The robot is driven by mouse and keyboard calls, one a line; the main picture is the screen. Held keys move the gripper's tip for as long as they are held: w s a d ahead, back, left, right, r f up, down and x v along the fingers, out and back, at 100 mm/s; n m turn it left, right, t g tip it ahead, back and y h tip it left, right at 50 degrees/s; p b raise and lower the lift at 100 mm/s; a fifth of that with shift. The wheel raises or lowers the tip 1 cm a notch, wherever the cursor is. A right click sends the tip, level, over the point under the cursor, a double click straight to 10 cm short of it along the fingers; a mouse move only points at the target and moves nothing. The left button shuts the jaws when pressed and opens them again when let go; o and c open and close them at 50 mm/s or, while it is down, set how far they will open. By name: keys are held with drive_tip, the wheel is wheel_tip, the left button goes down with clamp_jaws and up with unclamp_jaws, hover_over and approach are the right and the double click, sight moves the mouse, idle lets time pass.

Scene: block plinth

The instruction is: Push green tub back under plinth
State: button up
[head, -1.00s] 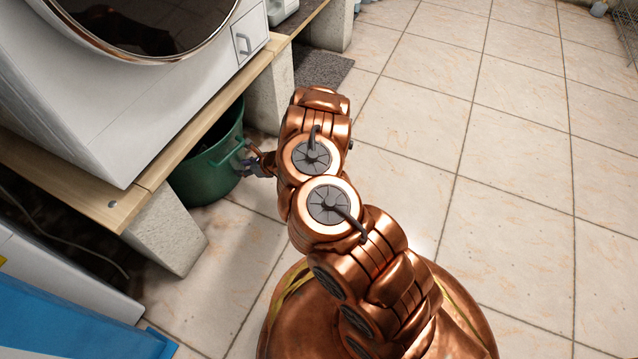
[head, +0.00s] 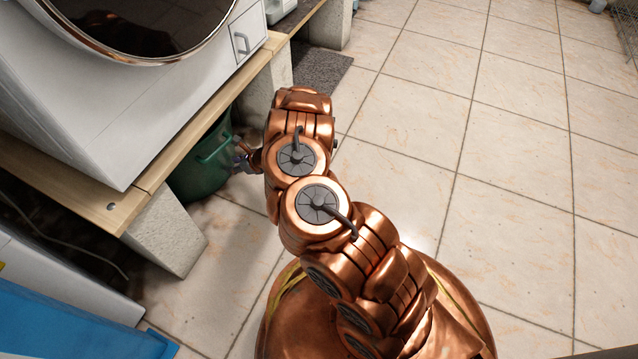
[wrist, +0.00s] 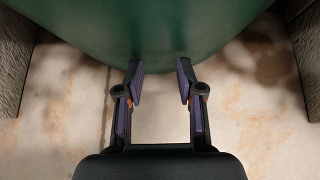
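The green tub (head: 203,163) stands on the floor beneath the wooden board of the plinth (head: 160,172), between two concrete blocks. Its front wall and handle show in the head view; its back part is hidden under the board. My gripper (head: 244,160) is at the tub's front wall, partly hidden by my arm. In the wrist view my gripper (wrist: 159,78) is open, with a gap between its fingers and nothing held. Its fingertips overlap the lower edge of the tub's wall (wrist: 165,30); I cannot tell if they touch.
Concrete blocks stand left (head: 168,232) and right (head: 262,95) of the tub. A white washing machine (head: 110,90) sits on the board. A grey mat (head: 320,70) lies beyond the right block.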

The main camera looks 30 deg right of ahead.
drive_tip(key=shift+s+d+p, duration=0.65)
drive_tip(key=shift+s+d, duration=0.4)
drive_tip(key=shift+s, duration=0.2)
drive_tip(key=shift+s+d+p, duration=0.7)
drive_tip(key=shift+s+d, duration=0.3)
drive_tip(key=shift+s, duration=0.25)
drive_tip(key=shift+s+d+p, duration=0.65)
drive_tip(key=shift+s+d, duration=0.4)
drive_tip(key=shift+s, duration=0.2)
